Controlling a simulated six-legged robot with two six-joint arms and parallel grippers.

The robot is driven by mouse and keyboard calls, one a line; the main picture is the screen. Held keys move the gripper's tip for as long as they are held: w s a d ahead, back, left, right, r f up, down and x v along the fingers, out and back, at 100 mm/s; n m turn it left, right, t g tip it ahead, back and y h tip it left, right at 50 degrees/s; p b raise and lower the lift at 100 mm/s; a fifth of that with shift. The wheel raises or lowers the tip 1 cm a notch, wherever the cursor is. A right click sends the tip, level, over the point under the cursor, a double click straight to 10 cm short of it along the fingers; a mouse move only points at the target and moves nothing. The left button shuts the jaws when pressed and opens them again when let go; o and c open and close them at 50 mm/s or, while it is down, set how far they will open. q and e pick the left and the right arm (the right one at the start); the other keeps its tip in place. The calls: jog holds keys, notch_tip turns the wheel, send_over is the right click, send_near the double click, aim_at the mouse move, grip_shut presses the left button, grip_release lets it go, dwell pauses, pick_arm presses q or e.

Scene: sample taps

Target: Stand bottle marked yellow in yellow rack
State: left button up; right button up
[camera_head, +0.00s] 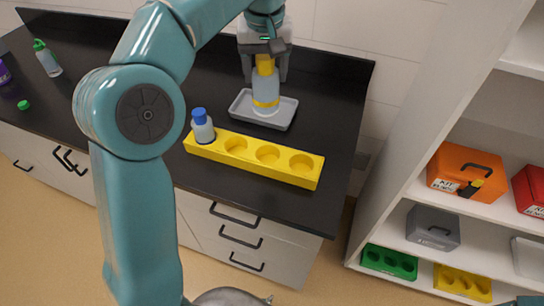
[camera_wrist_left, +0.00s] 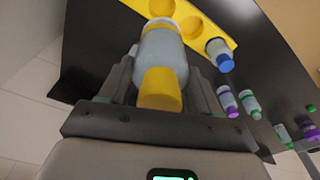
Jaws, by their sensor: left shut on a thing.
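The bottle marked yellow (camera_head: 266,92) is pale, with a yellow cap and a yellow band. My left gripper (camera_head: 264,72) points down and is shut around its upper part. The bottle is upright over the grey tray (camera_head: 243,111); I cannot tell whether its base touches the tray. In the left wrist view the bottle (camera_wrist_left: 161,55) sits between the fingers of the gripper (camera_wrist_left: 160,85). The yellow rack (camera_head: 250,166) lies in front of the tray. A blue-capped bottle (camera_head: 203,129) stands at its left end, and three round holes to the right are empty. My right gripper is out of view.
A green-capped bottle (camera_head: 46,60), a purple bottle (camera_head: 4,73) and a loose green cap (camera_head: 23,105) are at the far left of the black counter (camera_head: 330,130). Shelves at right hold an orange case (camera_head: 465,168), a grey box (camera_head: 432,228), a green rack (camera_head: 390,261) and another yellow rack (camera_head: 462,282).

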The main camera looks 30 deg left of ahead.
aim_at(267, 91)
pick_arm(q)
jog(key=f+b, duration=0.1)
jog(key=f, duration=0.4)
jog(key=shift+d+f+b, duration=0.15)
jog(key=shift+d+b, duration=0.05)
jog(key=shift+b, duration=0.1)
notch_tip(267, 91, down, 14)
jog(key=shift+f+b, duration=0.2)
jog(key=shift+b, duration=0.1)
jog(key=shift+s, duration=0.1)
jog(key=shift+f, duration=0.15)
jog(key=o, duration=1.6)
